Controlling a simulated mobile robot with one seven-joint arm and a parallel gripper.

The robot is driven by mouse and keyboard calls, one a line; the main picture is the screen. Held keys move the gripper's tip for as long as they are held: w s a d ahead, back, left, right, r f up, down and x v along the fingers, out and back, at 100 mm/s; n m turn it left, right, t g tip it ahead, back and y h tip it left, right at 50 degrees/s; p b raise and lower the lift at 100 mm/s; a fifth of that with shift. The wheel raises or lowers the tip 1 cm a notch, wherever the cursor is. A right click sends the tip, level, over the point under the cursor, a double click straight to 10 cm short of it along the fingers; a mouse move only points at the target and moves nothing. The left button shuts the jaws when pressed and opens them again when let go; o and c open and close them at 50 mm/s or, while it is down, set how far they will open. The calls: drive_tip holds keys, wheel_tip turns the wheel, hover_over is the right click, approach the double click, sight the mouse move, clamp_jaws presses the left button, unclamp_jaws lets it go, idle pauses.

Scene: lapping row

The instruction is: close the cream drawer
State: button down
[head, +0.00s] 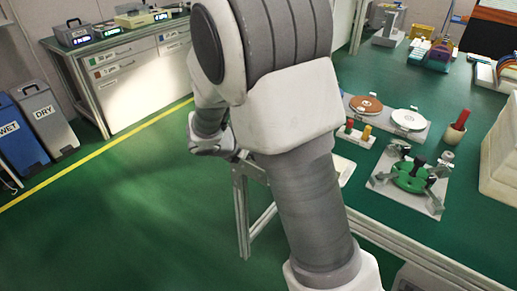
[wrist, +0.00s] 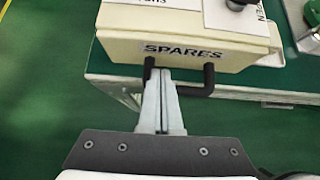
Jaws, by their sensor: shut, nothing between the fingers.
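The cream drawer (wrist: 115,47) shows at the top of the wrist view, with a front labelled SPARES. A black bar handle (wrist: 195,91) stands out from its front. My gripper (wrist: 162,72) is shut and empty. Its fingers cross over the left part of the handle, with the tips close to the drawer front below the label. I cannot tell whether they touch the handle or the front. How far out the drawer stands is unclear. In the head view my arm hides the drawer's area and most of the gripper.
A cream box (head: 503,150) stands at the right edge. Open green floor (head: 130,220) lies left; WET and DRY bins (head: 47,118) stand beyond.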

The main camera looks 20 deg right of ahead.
drive_tip(key=a+f+p+v, duration=0.1)
drive_tip(key=p+v, duration=0.3)
drive_tip(key=v, duration=0.7)
drive_tip(key=s+d+r+m+g+y, duration=0.1)
drive_tip(key=s+d+r+m+y, duration=0.1)
drive_tip(key=s+d+r+m, duration=0.3)
drive_tip(key=s+d+r+m+g+y, duration=0.1)
drive_tip(key=s+r+m, duration=0.2)
drive_tip(key=s+m, duration=0.45)
drive_tip(key=s+a+r+m+t+y, duration=0.2)
drive_tip(key=s+r+m+y, duration=0.3)
drive_tip(key=s+m, duration=0.65)
wheel_tip(320, 180, up, 15)
drive_tip(key=w+m+p, duration=0.1)
drive_tip(key=p, duration=1.4)
drive_tip(key=shift+w, duration=0.35)
drive_tip(key=shift+f, duration=0.1)
